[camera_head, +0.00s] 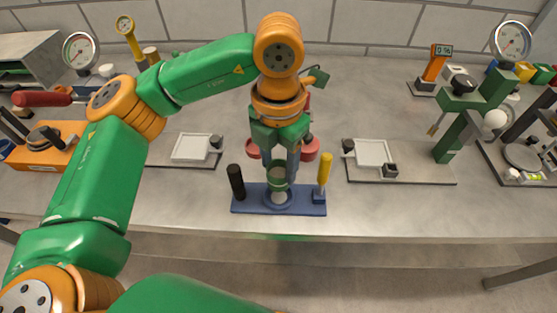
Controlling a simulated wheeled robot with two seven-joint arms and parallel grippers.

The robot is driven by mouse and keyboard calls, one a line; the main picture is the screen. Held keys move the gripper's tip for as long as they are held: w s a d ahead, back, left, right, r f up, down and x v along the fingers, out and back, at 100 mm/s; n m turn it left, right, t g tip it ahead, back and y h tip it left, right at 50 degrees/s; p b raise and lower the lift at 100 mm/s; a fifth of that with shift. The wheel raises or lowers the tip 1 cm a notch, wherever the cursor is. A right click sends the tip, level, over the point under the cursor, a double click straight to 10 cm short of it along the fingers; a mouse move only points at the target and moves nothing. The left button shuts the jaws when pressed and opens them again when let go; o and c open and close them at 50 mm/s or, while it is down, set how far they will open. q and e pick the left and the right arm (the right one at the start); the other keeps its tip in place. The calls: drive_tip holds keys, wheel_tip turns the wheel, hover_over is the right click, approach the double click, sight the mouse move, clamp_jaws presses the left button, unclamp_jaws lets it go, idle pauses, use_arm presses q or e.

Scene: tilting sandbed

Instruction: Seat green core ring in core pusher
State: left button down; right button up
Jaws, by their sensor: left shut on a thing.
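The core pusher (247,205) is a blue base near the table's front edge, with a black post at its left, a yellow-handled post at its right and a round pale seat in its middle. My left gripper (279,170) points down over that middle and is shut on the green core ring (278,184). The ring appears just above or at the seat; I cannot tell whether they touch. The gripper partly hides the ring's far side. My right gripper is not in view.
Boards with white trays lie at left (191,148) and right (372,152). Red round parts (310,149) stand behind the gripper. A green press stand (467,115) and gauges are at right; an orange device (45,150) is at left. The table between the pusher and the right board is clear.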

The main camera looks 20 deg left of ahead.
use_arm(q)
drive_tip(key=shift+f+b, duration=2.85)
drive_tip(key=shift+f, duration=0.2)
idle(0.9)
drive_tip(key=shift+c, duration=0.9)
unclamp_jaws()
wheel_tip(320, 180, up, 7)
drive_tip(key=shift+r+p, duration=0.15)
drive_tip(key=shift+p, duration=0.15)
